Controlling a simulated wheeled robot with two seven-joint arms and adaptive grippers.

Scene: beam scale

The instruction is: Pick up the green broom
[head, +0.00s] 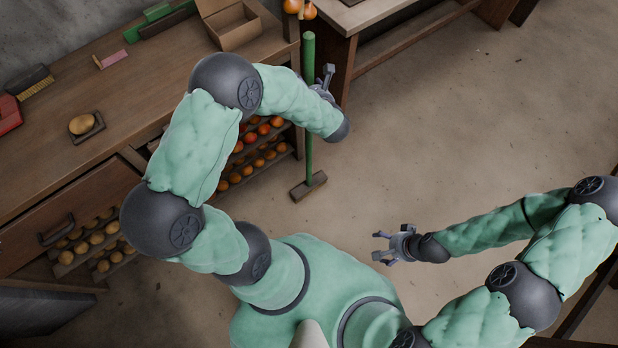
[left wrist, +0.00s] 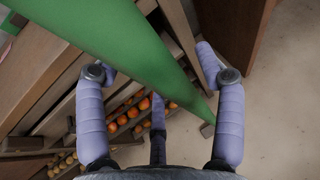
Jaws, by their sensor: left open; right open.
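The green broom (head: 309,160) stands upright on the floor at the right end of the workbench, its dark head (head: 308,186) resting on the ground. My left gripper (head: 324,82) is open beside the upper half of the handle, and my forearm hides part of the handle. In the left wrist view the broom's green handle (left wrist: 135,45) runs large from upper left to lower right, crossing the space between the spread fingers of my left gripper (left wrist: 152,75). I cannot tell whether any finger touches it. My right gripper (head: 381,247) is open and empty over bare floor.
The wooden workbench (head: 115,110) on the left holds an open cardboard box (head: 232,25), brushes and a small scale-like tray (head: 86,127). Shelves of orange fruit (head: 262,158) sit under it. Another wooden table (head: 365,15) stands behind the broom. Floor to the right is clear.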

